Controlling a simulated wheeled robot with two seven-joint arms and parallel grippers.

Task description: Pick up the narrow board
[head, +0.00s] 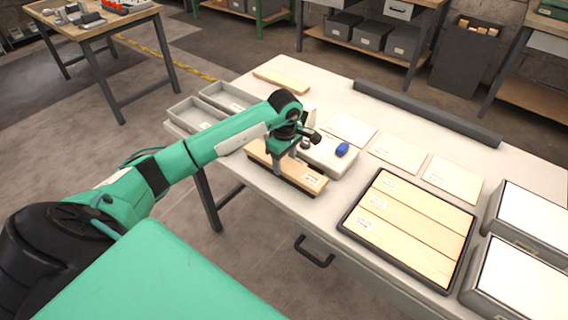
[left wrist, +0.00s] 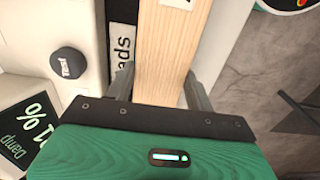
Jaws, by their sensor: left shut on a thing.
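A narrow pale wooden board (head: 312,181) with a white label is near the table's front edge, over a dark base. My left gripper (head: 283,168) comes down over it from above and hides part of it. In the left wrist view, the board (left wrist: 167,55) runs between the two fingers of my left gripper (left wrist: 160,90), which is shut on it. I cannot tell whether the board touches the base. My right gripper is not in view.
A pale device (head: 335,160) with a blue part stands right behind the board. A dark-rimmed tray (head: 343,226) holds several boards to the right. Another board (head: 282,80) lies at the back. Grey bins (head: 190,116) stand left; white-topped boxes (head: 510,285) stand right. A dark bar (head: 425,111) lies along the back.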

